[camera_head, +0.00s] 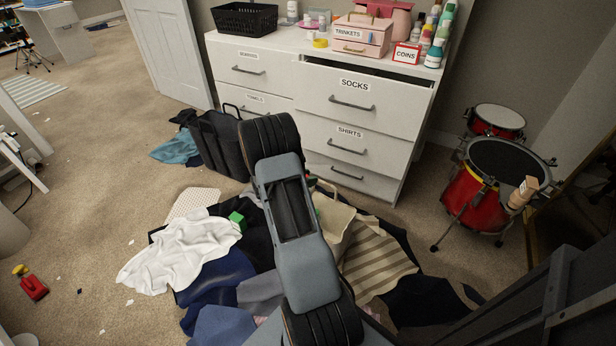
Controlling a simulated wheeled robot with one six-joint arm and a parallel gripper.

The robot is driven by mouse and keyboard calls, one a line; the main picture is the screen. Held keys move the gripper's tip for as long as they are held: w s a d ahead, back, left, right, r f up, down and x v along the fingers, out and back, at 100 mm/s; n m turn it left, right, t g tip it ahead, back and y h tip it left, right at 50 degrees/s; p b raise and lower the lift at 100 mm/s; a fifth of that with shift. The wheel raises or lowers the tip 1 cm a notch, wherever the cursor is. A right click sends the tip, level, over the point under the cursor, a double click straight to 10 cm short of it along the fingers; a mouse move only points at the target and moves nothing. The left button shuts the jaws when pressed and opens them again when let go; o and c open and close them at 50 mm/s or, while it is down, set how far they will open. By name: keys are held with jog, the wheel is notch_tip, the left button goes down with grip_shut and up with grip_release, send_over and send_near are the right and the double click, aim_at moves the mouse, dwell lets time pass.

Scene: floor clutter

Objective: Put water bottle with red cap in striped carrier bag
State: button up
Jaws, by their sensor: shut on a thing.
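The striped carrier bag (378,262) lies among clothes on the floor, just right of my arm. It has tan and cream stripes, and a plain cream part with a handle shows beside my arm. My arm covers part of its left side. My gripper is hidden behind my arm links, so its jaws and anything between them do not show. A small dark patch with a hint of red shows at the arm's right edge, too small to identify. I cannot make out the water bottle with the red cap.
A white dresser (366,125) stands behind the bag, its top drawer slightly open. A black bag (218,143) stands left of my arm. Clothes, a white cloth (180,252) and a green cube (237,220) lie left. Red drums (470,205) stand right. Carpet at left is mostly clear.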

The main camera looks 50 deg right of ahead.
jog(key=o, duration=1.2)
jog(key=shift+p+v, duration=1.75)
jog(key=shift+v, duration=5.15)
jog(key=shift+r, duration=0.1)
